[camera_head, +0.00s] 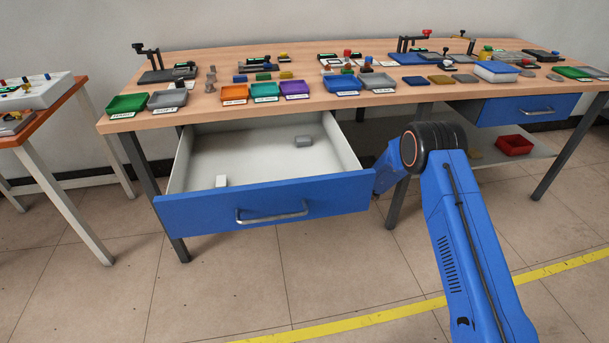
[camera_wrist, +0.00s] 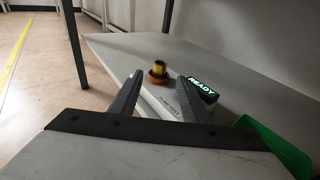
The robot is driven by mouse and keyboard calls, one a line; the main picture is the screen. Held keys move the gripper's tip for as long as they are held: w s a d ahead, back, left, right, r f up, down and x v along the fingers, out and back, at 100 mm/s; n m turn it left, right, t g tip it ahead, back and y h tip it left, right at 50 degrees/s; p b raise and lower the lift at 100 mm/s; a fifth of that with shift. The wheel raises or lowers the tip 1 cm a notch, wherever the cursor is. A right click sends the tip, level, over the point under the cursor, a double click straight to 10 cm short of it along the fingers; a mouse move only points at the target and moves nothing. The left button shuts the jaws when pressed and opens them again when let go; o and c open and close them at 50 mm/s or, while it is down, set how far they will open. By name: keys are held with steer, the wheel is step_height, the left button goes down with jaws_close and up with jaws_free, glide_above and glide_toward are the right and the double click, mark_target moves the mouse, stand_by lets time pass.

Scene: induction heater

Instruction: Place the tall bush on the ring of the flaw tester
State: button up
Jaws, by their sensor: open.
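In the wrist view a yellow, brass-looking bush (camera_wrist: 159,67) stands upright on an orange ring (camera_wrist: 157,80). The ring is at the far end of the pale flaw tester (camera_wrist: 168,108), which has lettering on its top and a lit READY display (camera_wrist: 201,87). My gripper (camera_wrist: 160,77) is open, with one finger on each side of the picture's middle. The bush shows beyond and between the fingertips, and nothing is held. How closely the bush sits in the ring is too small to tell. In the head view my gripper is hidden behind the drawer and table.
The tester lies on a grey lower shelf (camera_wrist: 235,70). A green bin (camera_wrist: 275,148) is at right. In the head view a blue-fronted drawer (camera_head: 262,205) hangs open beside my arm, and a red bin (camera_head: 514,145) is on the shelf. Table legs stand nearby.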

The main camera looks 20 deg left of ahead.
steer(key=shift+v, duration=1.55)
steer(key=shift+d, duration=0.1)
steer(key=s+d+r+n+g+h, duration=0.1)
steer(key=s+d+r+n, duration=0.3)
steer(key=r, duration=0.6)
steer(key=s+d+r+n+g+h, duration=0.15)
steer(key=s+d+r, duration=0.3)
steer(key=r, duration=0.45)
steer(key=s+d+r+n+h, duration=0.3)
steer(key=s+d+r+n, duration=0.3)
steer(key=s+d+r, duration=0.8)
steer(key=s+d+r+n+t+h, duration=0.2)
steer(key=s+d+n+t+h, duration=0.3)
steer(key=s+d, duration=2.7)
steer(key=shift+d+n+h, duration=1)
steer(key=shift+n+h, duration=0.45)
steer(key=shift+h, duration=1.3)
